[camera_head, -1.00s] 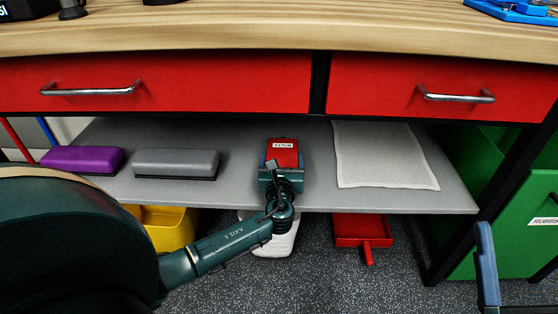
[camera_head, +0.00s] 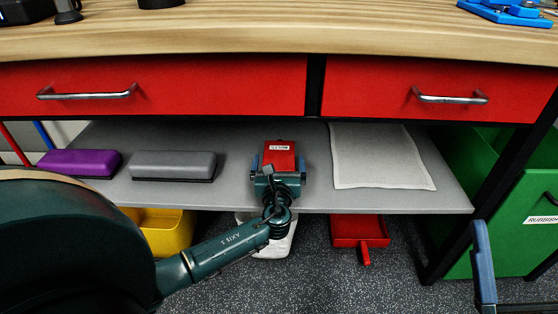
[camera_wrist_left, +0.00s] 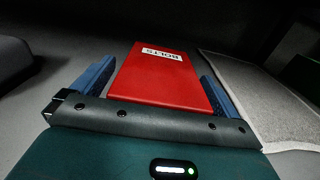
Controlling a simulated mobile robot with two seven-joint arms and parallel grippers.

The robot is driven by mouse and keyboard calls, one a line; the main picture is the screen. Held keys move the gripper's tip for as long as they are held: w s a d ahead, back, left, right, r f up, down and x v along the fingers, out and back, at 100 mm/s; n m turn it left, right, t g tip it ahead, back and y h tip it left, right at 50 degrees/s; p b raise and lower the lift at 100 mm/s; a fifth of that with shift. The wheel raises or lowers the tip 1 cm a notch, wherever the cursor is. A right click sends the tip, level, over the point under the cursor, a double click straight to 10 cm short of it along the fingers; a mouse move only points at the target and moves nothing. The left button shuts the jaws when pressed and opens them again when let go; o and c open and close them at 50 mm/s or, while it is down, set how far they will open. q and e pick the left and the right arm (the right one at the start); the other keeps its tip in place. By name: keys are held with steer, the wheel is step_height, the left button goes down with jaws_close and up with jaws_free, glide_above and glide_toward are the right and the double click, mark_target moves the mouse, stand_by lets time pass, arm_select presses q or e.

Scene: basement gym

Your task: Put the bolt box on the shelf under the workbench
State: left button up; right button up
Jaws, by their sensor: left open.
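The red bolt box (camera_head: 280,153), with a white label reading BOLTS in the left wrist view (camera_wrist_left: 155,82), lies on the grey shelf (camera_head: 225,193) under the workbench (camera_head: 280,32). My left gripper (camera_head: 279,163) is open around the near part of the box. Its blue fingers stand on either side of the box, with gaps between them and its sides in the left wrist view (camera_wrist_left: 160,88).
A purple eraser-like block (camera_head: 80,162) and a grey one (camera_head: 173,164) lie left of the box. A pale cloth (camera_head: 382,160) lies to its right. Red drawers (camera_head: 150,85) hang above.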

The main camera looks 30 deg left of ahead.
arm_select(q)
steer(key=p+v, duration=0.3)
steer(key=v, duration=0.7)
steer(key=shift+r+p, duration=0.1)
steer(key=shift+p, duration=0.3)
steer(key=shift+s+d, duration=0.3)
steer(key=shift+s, duration=0.15)
arm_select(e)
step_height(320, 180, down, 6)
steer(key=m+g+h, duration=0.1)
steer(key=m+h, duration=0.4)
steer(key=shift+s+a+f+m+h, duration=0.15)
steer(key=shift+a+f+m+h, duration=0.05)
steer(key=shift+a+m+h, duration=0.2)
steer(key=shift+d, duration=0.1)
